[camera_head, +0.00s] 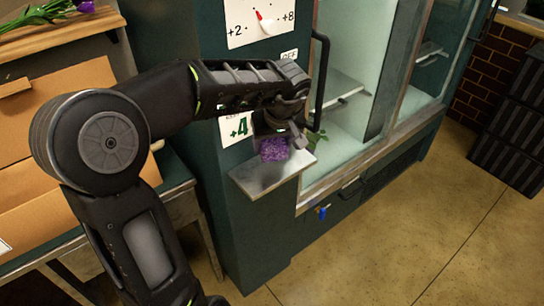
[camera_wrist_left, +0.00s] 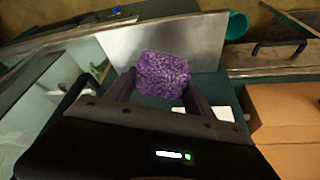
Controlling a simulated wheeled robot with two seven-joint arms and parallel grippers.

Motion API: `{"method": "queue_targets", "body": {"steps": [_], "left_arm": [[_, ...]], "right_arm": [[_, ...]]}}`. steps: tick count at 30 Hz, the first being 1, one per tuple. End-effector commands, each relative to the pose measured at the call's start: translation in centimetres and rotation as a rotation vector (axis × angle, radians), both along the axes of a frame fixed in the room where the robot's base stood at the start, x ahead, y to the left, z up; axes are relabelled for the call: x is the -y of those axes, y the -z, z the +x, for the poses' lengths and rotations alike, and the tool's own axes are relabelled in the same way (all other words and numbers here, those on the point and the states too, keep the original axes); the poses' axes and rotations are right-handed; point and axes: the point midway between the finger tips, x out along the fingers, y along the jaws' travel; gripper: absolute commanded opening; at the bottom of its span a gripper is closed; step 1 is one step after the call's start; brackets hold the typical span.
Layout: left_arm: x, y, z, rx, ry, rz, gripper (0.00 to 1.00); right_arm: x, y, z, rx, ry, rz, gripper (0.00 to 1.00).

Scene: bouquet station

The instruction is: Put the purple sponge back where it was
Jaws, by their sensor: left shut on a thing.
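The purple sponge (camera_head: 273,149) is a small rough block between the fingers of my left gripper (camera_head: 280,140) in the head view. My left gripper is shut on it. The sponge hangs over a small grey metal shelf (camera_head: 262,179) fixed to the side of the green cabinet. In the left wrist view the sponge (camera_wrist_left: 163,74) sits between the two dark fingertips, with the bare metal shelf (camera_wrist_left: 205,35) behind it. I cannot tell whether the sponge touches the shelf. My right gripper is not in view.
A glass-fronted cooler (camera_head: 350,110) with a dark vertical handle (camera_head: 320,85) stands right beside the gripper. A dial panel (camera_head: 258,20) is above. Cardboard boxes (camera_head: 60,100) stand at the left. Dark crates (camera_head: 515,125) stand at the right. The floor (camera_head: 440,220) is clear.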

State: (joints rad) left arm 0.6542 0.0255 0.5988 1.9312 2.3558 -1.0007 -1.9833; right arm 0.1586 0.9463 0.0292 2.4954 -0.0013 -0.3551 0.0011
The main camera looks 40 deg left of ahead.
Motion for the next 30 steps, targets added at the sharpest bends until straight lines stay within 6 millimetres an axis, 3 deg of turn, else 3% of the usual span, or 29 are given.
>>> {"method": "queue_targets", "body": {"steps": [8,17,25,26,30], "left_arm": [[0.0,0.6,0.0,-0.002,-0.001,-0.001,0.29],[-0.2,4.9,0.0,-0.001,-0.003,-0.002,0.29],[-0.3,4.9,0.1,0.0,-0.001,0.0,0.29],[-0.3,4.9,0.1,0.0,-0.001,-0.001,0.64],[-0.3,4.9,0.1,0.0,-0.001,-0.001,0.75]], "right_arm": [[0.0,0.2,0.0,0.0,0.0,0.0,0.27],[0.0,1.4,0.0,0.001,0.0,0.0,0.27],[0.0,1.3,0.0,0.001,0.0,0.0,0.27],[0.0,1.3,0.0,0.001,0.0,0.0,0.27],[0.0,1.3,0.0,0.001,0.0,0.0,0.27]]}}
